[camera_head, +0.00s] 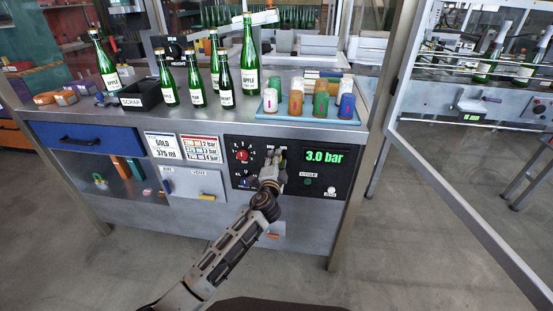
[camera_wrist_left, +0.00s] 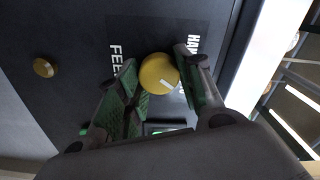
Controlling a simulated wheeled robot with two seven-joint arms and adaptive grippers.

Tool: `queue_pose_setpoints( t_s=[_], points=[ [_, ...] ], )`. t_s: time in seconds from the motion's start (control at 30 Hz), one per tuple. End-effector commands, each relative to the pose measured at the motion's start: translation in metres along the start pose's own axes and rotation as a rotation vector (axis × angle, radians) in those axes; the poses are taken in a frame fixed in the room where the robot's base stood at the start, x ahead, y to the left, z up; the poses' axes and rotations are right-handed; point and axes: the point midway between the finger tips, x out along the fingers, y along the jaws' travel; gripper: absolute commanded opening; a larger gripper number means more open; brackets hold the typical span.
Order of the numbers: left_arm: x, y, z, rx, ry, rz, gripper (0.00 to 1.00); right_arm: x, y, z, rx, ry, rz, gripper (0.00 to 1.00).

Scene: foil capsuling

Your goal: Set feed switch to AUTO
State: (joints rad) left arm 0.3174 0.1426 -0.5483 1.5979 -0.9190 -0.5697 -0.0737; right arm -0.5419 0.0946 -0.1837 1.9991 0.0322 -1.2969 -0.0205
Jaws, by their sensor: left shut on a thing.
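The feed switch is a round yellow knob (camera_wrist_left: 156,70) with a white pointer mark, seen in the left wrist view. The mark lies on the lower right part of its face in that view. "FEE..." reads to the left of the knob and "HA..." to the upper right; the rest of the lettering is covered, and I cannot read AUTO. My left gripper (camera_wrist_left: 164,78) has one finger on each side of the knob and is shut on it. In the head view, my left gripper (camera_head: 273,165) is at the black control panel (camera_head: 236,181) and hides the switch. My right gripper is not in view.
The panel also carries a red dial (camera_head: 242,155), a green display (camera_head: 324,156) reading 3.0 bar, and a white button (camera_head: 331,191). Green bottles (camera_head: 250,62), a black scrap bin (camera_head: 140,95) and a blue tray (camera_head: 345,119) of coloured capsules stand on the bench above.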

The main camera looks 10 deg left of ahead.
Motion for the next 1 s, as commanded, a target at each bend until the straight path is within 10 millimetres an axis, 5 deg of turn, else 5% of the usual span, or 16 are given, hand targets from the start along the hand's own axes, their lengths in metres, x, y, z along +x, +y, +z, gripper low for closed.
queue_pose_setpoints(
  t_s=[0.43, 0.47, 0.6, 1.0],
  points=[
    [-0.0001, 0.0002, -0.0011, 0.017, 0.003, 0.000, 0.13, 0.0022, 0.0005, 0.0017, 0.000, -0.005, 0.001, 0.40],
    [-0.0001, 0.0002, -0.0011, 0.017, 0.003, 0.000, 0.38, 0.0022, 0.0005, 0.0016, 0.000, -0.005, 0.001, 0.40],
    [-0.0001, 0.0002, -0.0009, 0.016, 0.002, 0.000, 0.56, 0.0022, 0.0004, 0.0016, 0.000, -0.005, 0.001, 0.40],
    [-0.0008, 0.0004, -0.0002, 0.016, 0.001, 0.000, 0.58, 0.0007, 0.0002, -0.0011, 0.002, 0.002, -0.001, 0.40]
  ],
)
